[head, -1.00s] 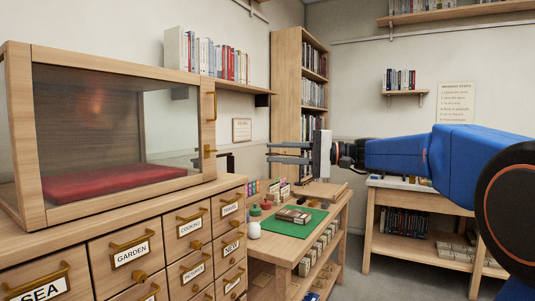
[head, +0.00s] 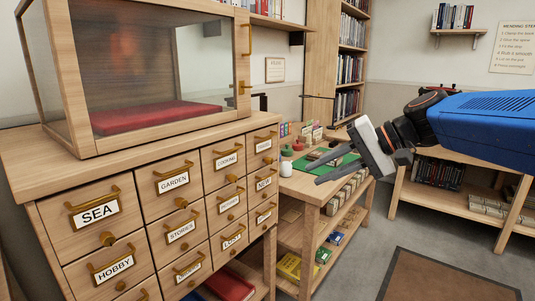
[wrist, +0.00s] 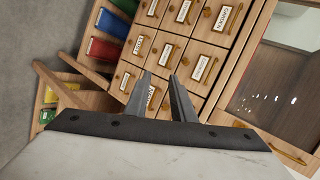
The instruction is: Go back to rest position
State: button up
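My gripper (head: 312,171) hangs in the air at the right of the head view, its two grey fingers pointing left and slightly down. In the head view it overlaps the bench with the green mat; I cannot tell the exact distance. In the wrist view the gripper (wrist: 160,76) has its fingers apart with nothing between them, facing the labelled drawer cabinet (wrist: 168,50). The same drawer cabinet (head: 130,178) stands at the left in the head view, with its visible drawers shut. My blue arm reaches in from the right.
A glass-fronted case (head: 75,75) with a red cushion (head: 140,116) stands on the cabinet. A bench (head: 305,188) holds a green mat (head: 304,166) and small items. A low shelf table (head: 408,189) stands behind my arm. Grey floor (head: 375,235) and a brown rug (head: 440,277) are clear.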

jog(key=s+d+f+n+h, duration=0.1)
jog(key=s+d+f+h, duration=0.4)
jog(key=s+f, duration=0.5)
jog(key=s+d+f+n+t+h, duration=0.1)
jog(key=s+d+f+h, duration=0.4)
jog(key=s+d+f, duration=0.5)
notch_tip(320, 180, down, 3)
jog(key=shift+s+d+r+n+h, duration=0.25)
jog(key=shift+s+n+h, duration=0.1)
jog(key=shift+n, duration=0.15)
